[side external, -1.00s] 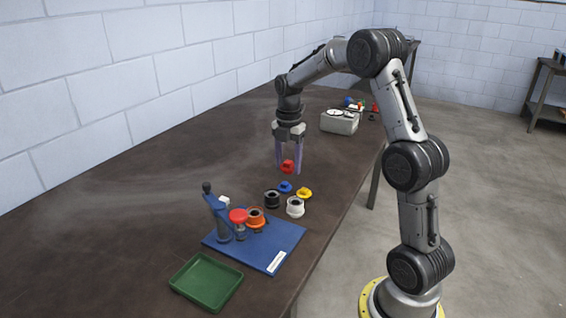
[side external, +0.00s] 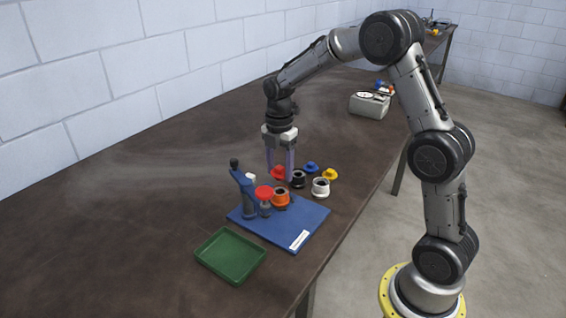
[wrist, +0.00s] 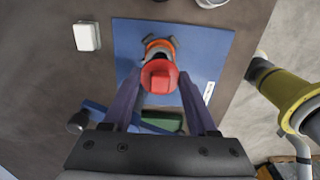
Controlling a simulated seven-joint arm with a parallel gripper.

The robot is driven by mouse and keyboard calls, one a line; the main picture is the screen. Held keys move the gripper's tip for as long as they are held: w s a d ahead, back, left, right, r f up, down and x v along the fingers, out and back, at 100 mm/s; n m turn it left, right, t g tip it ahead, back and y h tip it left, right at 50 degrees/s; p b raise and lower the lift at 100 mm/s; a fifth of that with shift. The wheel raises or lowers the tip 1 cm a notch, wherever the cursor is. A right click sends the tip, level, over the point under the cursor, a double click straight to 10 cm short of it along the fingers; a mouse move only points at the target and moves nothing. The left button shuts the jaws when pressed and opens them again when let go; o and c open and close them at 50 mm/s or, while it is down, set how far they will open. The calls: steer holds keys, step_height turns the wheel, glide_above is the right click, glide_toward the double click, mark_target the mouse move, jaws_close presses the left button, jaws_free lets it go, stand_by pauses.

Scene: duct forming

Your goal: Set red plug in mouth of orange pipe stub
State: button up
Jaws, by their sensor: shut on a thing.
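The red plug (side external: 278,172) is gripped between the purple fingers of my gripper (side external: 280,176), above the table. The orange pipe stub (side external: 281,198) stands on the blue board (side external: 300,223), below and slightly nearer the camera than the plug. In the wrist view, the red plug (wrist: 160,77) sits between the fingers of my gripper (wrist: 160,84). It covers part of the orange stub (wrist: 158,43), whose rim and dark mouth show just beyond it. The plug appears apart from the stub in the side view.
A blue clamp (side external: 245,190) with a black knob and a red disc (side external: 264,192) stands left of the stub. Black (side external: 298,179) and white (side external: 320,187) stubs, and blue (side external: 311,167) and yellow (side external: 330,174) plugs, lie right. A green tray (side external: 230,256) is in front.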

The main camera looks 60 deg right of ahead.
mark_target(280, 179)
steer(key=shift+f, duration=2)
steer(key=o, duration=1.4)
steer(key=shift+r, duration=0.1)
steer(key=shift+r, duration=3.4)
